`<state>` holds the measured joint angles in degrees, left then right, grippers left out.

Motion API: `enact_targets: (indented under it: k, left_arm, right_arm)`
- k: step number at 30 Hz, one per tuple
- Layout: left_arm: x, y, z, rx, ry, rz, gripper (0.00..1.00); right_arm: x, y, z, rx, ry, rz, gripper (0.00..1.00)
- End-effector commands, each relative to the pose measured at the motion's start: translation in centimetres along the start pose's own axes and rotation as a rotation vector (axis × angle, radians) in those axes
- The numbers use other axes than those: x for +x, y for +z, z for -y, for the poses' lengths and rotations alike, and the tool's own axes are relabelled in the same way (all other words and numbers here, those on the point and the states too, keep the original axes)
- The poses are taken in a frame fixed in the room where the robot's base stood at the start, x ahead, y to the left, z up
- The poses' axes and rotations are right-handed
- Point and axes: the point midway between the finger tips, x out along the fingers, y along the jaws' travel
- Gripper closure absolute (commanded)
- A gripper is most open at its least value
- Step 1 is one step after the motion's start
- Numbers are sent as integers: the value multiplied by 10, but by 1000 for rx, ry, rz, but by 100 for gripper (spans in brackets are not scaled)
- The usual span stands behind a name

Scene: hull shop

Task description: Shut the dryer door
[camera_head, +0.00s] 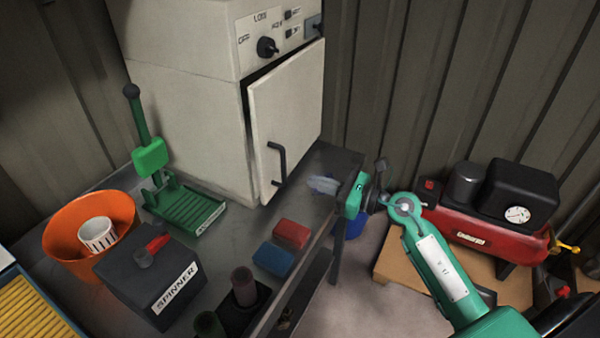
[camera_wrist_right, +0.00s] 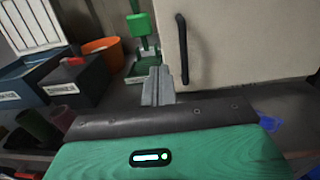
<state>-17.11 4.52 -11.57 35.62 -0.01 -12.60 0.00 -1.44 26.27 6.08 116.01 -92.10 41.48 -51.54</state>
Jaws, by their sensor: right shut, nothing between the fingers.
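The dryer (camera_head: 195,90) is a tall cream cabinet at the back of the bench. Its door (camera_head: 288,120) stands slightly ajar, with a dark gap along its left and top edges. A black bar handle (camera_head: 276,163) is on the door's lower left. My right gripper (camera_head: 318,185) is shut and empty, to the right of the handle and apart from it, near the bench's right edge. In the right wrist view the closed fingers (camera_wrist_right: 158,84) point toward the door (camera_wrist_right: 240,45), with the handle (camera_wrist_right: 181,48) just beyond and to the right. My left gripper is not in view.
On the bench (camera_head: 215,250) stand a green press (camera_head: 150,158), an orange bucket (camera_head: 75,220), a dark spinner box (camera_head: 150,275), and red (camera_head: 291,233) and blue (camera_head: 273,259) blocks. A red compressor (camera_head: 490,232) stands at the right. Corrugated wall (camera_head: 410,80) lies behind.

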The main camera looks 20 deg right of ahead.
Motion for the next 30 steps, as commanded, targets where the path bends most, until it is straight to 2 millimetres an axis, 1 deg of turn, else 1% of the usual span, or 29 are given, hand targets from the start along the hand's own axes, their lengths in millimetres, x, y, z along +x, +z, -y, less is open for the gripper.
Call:
enact_targets:
  k: [1,5,12,15,18,21,25,30]
  left_arm:
    - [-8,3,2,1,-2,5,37]
    - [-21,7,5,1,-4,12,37]
    - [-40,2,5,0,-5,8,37]
    - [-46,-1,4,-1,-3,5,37]
    - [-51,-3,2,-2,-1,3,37]
    - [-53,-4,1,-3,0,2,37]
    - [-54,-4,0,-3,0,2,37]
    - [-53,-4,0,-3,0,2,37]
  right_arm:
    - [10,5,0,4,1,4,100]
    - [37,7,0,5,1,6,100]
    - [89,7,0,8,1,6,100]
    - [104,5,0,9,1,5,100]
    - [115,4,0,8,1,4,100]
    - [122,3,0,7,0,3,100]
    - [126,2,0,6,0,3,100]
    - [126,1,0,5,0,2,100]
